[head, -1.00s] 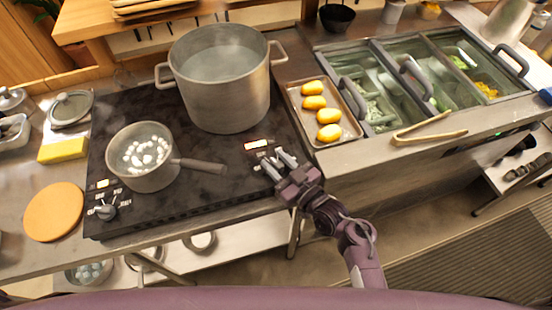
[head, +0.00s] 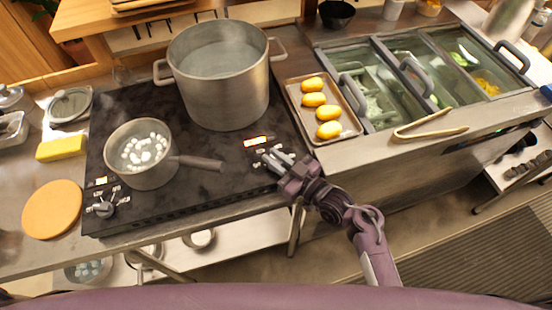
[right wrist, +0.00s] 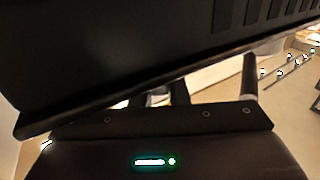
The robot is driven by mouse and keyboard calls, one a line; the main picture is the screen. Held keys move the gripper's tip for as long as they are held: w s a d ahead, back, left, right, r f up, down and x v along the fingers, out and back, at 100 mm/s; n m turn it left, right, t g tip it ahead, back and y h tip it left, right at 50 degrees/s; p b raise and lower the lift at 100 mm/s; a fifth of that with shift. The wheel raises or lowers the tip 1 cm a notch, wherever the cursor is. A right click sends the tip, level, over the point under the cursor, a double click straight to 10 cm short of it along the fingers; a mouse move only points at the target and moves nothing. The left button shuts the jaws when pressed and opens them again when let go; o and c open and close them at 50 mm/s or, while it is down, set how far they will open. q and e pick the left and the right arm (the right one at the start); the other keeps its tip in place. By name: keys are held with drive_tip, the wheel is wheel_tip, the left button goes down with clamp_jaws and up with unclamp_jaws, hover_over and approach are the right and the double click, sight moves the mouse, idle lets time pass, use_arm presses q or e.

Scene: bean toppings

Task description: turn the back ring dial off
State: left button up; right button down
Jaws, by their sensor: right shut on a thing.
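The black cooktop (head: 215,185) carries a large steel pot (head: 222,90) at the back and a small saucepan (head: 142,152) with white pieces in it at the left. A front-left dial (head: 104,209) stands clear with a small lit display (head: 101,181) by it. Another lit display (head: 257,141) shows at the right side, orange and white. My right gripper (head: 275,160) is at the control beside this display, shut on a dial that its fingers mostly hide. My left gripper is not in view.
A tray of yellow oval pieces (head: 293,97) sits right of the cooktop, close to my right gripper. Tongs (head: 430,133) lie on the counter below the glass-lidded bins. An orange round board (head: 53,210) and a yellow sponge (head: 61,149) lie left.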

sight(276, 159)
drive_tip(key=c, duration=1.4)
unclamp_jaws()
wheel_tip(276, 159, up, 20)
drive_tip(key=b, duration=0.2)
